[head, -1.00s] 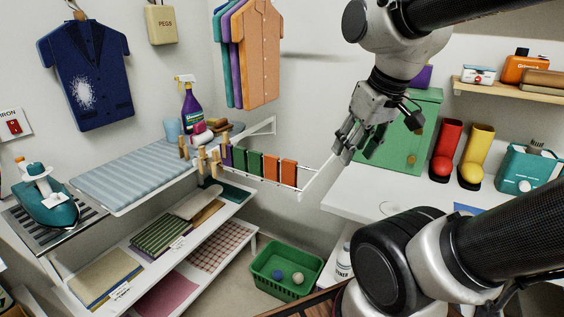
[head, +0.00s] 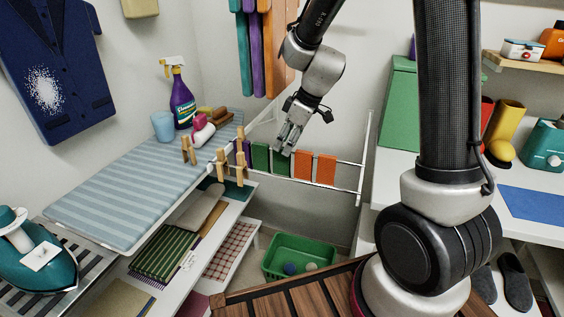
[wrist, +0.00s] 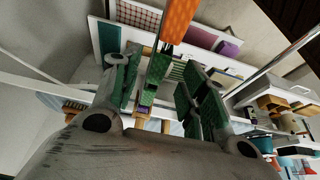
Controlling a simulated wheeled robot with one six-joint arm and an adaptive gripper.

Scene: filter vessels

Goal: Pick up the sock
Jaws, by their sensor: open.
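Several narrow cloth pieces that look like socks hang in a row on a white rack (head: 340,185): a purple one (head: 242,152), a green one (head: 259,158), a second green one beside it, an orange one (head: 303,164) and another orange one (head: 326,168). Which one the task means cannot be told. My gripper (head: 287,150) is open, fingers down, at the second green piece. In the wrist view, a green piece (wrist: 155,70) shows between my fingers, with an orange piece (wrist: 180,20) beyond. Contact cannot be told.
Wooden clothespins (head: 220,165) stand left of the hanging row, by the striped ironing board (head: 120,205). A spray bottle (head: 181,100) stands behind. A green basket (head: 300,250) with balls is below. Hanging shirts (head: 270,50) are behind my gripper; a green cabinet (head: 398,105) is right.

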